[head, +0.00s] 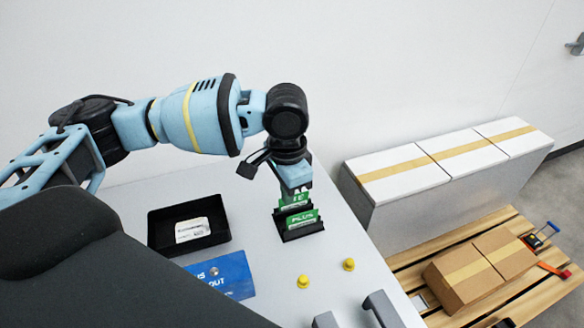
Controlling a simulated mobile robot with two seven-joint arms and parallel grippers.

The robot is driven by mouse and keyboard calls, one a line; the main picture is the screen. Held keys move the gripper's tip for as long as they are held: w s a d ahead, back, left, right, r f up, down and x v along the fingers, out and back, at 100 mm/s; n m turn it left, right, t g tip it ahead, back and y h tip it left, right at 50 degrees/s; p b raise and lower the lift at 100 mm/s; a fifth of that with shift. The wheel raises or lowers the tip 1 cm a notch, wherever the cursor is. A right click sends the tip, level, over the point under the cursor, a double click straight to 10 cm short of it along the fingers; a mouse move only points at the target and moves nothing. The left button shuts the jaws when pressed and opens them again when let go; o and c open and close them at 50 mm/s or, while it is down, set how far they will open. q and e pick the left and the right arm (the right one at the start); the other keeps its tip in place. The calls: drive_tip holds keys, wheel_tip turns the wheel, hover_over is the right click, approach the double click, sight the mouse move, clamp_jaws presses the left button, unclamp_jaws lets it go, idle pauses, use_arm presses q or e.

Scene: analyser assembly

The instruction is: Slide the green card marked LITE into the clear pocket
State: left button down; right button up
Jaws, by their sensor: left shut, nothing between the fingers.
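A green card marked PLUS (302,217) stands upright in a small black holder (303,234) on the white table. Behind it stands another green card (298,200), its lettering partly hidden by my gripper, with only what looks like "TE" or "IE" readable. My left gripper (297,188) points down right over this rear card. Its fingers are shut and empty; whether they touch the card's top edge, I cannot tell. I cannot make out a clear pocket. My right gripper is not in view.
A black tray (158,232) holding a white labelled piece (192,230) stands left of the holder. A blue plate (222,275) lies in front of the tray. Two yellow knobs (303,281) and grey handles (380,308) are near the front. White boxes (405,182) stand off to the right.

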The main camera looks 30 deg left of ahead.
use_arm(q)
drive_tip(key=s+f+n, duration=0.2)
drive_tip(key=s+n, duration=0.4)
drive_tip(key=n, duration=0.1)
drive_tip(key=shift+d+f+b, duration=0.25)
drive_tip(key=shift+d+b, duration=0.1)
drive_tip(key=shift+d, duration=0.05)
drive_tip(key=shift+s+d, duration=0.1)
drive_tip(key=shift+s, duration=0.05)
